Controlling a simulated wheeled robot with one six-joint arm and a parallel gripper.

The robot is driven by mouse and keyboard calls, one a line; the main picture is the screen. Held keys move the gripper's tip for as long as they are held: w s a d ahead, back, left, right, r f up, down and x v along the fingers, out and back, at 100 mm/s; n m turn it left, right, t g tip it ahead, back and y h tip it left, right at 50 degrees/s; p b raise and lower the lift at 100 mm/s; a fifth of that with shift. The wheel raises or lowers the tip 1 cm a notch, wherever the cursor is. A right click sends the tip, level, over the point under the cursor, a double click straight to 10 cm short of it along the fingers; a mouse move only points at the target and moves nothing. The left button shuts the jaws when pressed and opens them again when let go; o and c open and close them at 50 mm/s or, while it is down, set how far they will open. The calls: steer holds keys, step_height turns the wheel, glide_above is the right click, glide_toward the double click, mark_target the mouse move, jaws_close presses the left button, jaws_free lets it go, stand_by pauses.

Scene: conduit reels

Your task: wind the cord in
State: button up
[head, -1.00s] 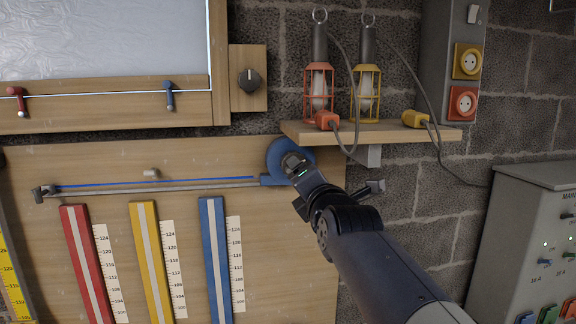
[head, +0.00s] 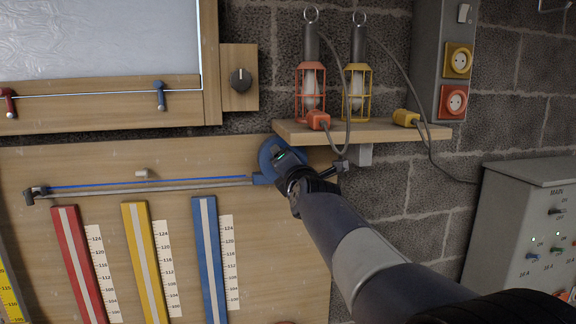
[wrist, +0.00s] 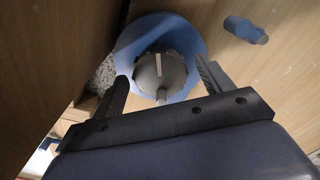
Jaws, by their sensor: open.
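The round blue reel (head: 268,150) is on the wooden board under the shelf, partly hidden by my gripper. In the wrist view the blue reel (wrist: 131,47) has a grey round hub (wrist: 150,72) with a white mark. A grey line, which looks like the cord (head: 150,190), stretches left from the reel to a dark end piece (head: 30,196). A blue stripe (head: 140,183) runs just above it. My gripper (head: 281,160) is at the reel; in the wrist view its open fingers (wrist: 162,77) stand either side of the hub. I cannot tell whether they touch it.
Above the reel a wooden shelf (head: 400,133) carries a red lamp (head: 310,90) and a yellow lamp (head: 357,93) with hanging cables. Red, yellow and blue strips (head: 210,260) with scales are below the cord. A grey cabinet (head: 515,230) stands at the right.

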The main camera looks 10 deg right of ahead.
steer(key=shift+c, duration=0.2)
steer(key=c, duration=0.9)
steer(key=shift+c, duration=0.2)
